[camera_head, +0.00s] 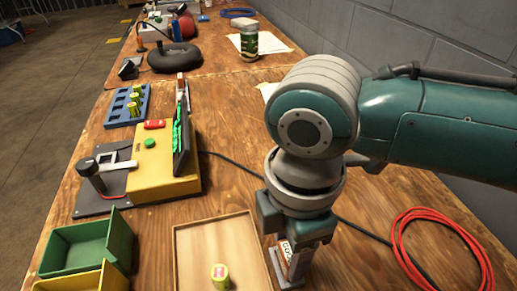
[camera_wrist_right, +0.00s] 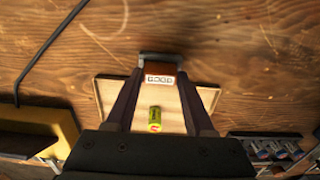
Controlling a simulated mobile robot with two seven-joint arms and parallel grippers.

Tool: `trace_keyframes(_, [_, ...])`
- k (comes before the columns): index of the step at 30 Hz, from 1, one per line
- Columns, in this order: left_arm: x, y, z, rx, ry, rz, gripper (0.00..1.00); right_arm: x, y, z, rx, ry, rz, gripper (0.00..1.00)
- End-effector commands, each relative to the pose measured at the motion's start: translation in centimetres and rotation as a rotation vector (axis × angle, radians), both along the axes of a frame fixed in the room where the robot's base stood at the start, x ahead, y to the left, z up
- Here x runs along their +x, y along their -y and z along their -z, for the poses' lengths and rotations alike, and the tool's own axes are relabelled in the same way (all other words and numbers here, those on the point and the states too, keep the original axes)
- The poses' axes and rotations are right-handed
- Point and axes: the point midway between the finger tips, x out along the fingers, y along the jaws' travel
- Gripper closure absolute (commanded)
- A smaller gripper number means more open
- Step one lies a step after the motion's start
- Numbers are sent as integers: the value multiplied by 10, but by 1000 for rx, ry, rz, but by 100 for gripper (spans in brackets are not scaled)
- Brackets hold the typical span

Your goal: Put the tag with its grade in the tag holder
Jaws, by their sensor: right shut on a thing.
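A brown tag with a white label reading GOOD (camera_wrist_right: 160,78) is between the fingertips of my right gripper (camera_wrist_right: 152,76). In the head view the right gripper (camera_head: 290,255) points down at the right edge of the tray, and the tag (camera_head: 284,262) shows partly between its fingers. A grey piece (camera_wrist_right: 160,58), which may be the tag holder, lies right at the tag's far side. I cannot tell whether the tag sits in it or above it. My left gripper is out of view.
A green bin (camera_head: 75,245) and a yellow bin (camera_head: 100,278) stand at the lower left. A yellow tester (camera_head: 160,165) with a screen and a blue rack (camera_head: 128,104) with batteries are beyond. A coiled red cable (camera_head: 440,240) lies at right; a black cable crosses the bench.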

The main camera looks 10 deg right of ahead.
Motion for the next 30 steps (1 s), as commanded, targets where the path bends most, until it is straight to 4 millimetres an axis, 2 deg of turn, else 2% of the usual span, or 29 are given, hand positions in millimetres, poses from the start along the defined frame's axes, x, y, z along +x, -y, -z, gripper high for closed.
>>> trace_keyframes(26, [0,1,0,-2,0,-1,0,0,0,6,0,0,1,99])
trace_keyframes(27, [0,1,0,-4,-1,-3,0,0,0,6,0,0,1,42])
trace_keyframes(30, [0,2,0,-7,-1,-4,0,0,0,6,0,0,0,31])
